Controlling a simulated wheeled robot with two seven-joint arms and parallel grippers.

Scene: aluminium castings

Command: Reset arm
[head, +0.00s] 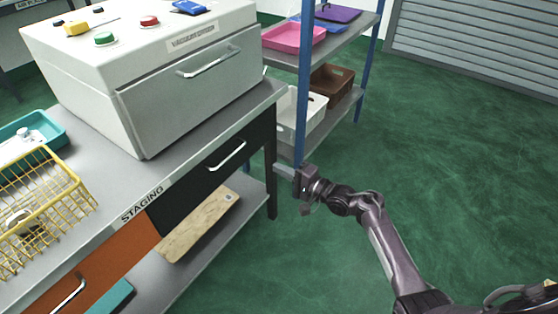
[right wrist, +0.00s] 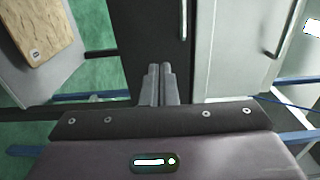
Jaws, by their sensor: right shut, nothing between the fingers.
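My right arm comes in from the lower right of the head view and reaches toward the workbench's right end. My right gripper (head: 282,171) is beside the black drawer (head: 225,160), near the bench's front right leg. In the right wrist view its two fingers (right wrist: 161,84) are together with nothing between them. Whether the fingertips touch the bench cannot be told. My left gripper and left arm do not show in either view.
A workbench (head: 170,178) marked STAGING carries a large white machine (head: 190,85), a yellow wire basket (head: 45,215) and a teal tray (head: 50,130). A wooden board (head: 200,222) lies on its lower shelf. A blue-post rack (head: 304,80) stands behind my gripper. Green floor at right is clear.

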